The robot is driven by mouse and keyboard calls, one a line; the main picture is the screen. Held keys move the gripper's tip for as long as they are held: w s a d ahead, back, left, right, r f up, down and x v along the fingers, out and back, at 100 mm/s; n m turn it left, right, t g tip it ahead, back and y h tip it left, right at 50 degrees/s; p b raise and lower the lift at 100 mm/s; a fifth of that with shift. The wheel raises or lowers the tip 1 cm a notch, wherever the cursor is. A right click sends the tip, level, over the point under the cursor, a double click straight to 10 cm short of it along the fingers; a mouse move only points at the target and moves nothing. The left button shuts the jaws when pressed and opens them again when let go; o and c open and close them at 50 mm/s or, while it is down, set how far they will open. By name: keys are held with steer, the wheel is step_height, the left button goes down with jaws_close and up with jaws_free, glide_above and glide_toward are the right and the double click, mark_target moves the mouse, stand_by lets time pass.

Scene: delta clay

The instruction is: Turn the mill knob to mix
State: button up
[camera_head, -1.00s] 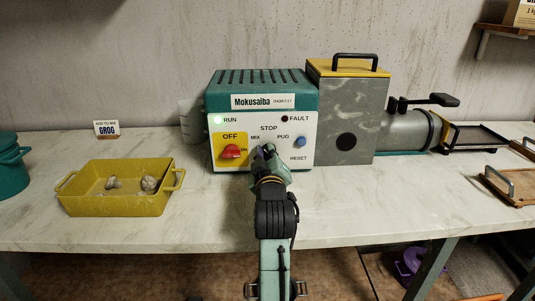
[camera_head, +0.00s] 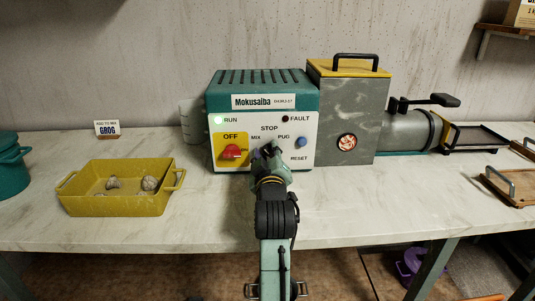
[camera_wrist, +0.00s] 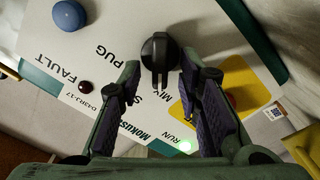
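The black mill knob (camera_wrist: 160,52) is in the wrist view, on the white control panel (camera_wrist: 90,50) of the teal mill box. Its narrow end points down in that view, towards the partly hidden MIX lettering. My gripper (camera_wrist: 160,70) has its two fingers spread on either side of the knob, with small gaps visible beside it. In the head view my gripper (camera_head: 261,153) is at the panel's lower middle, below STOP, and largely hides the knob. The mill's round window (camera_head: 347,142) shows a red and white swirl. The green RUN lamp (camera_head: 218,120) is lit; the FAULT lamp (camera_head: 284,118) is dark.
A red switch (camera_head: 232,153) on a yellow plate is left of my gripper; a blue RESET button (camera_head: 302,142) is right. A yellow tray (camera_head: 115,203) with several grey lumps stands on the worktop at left. The bench front is mostly clear.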

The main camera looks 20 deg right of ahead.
steer(key=v, duration=0.7)
steer(key=shift+s, duration=0.25)
steer(key=shift+a, duration=0.15)
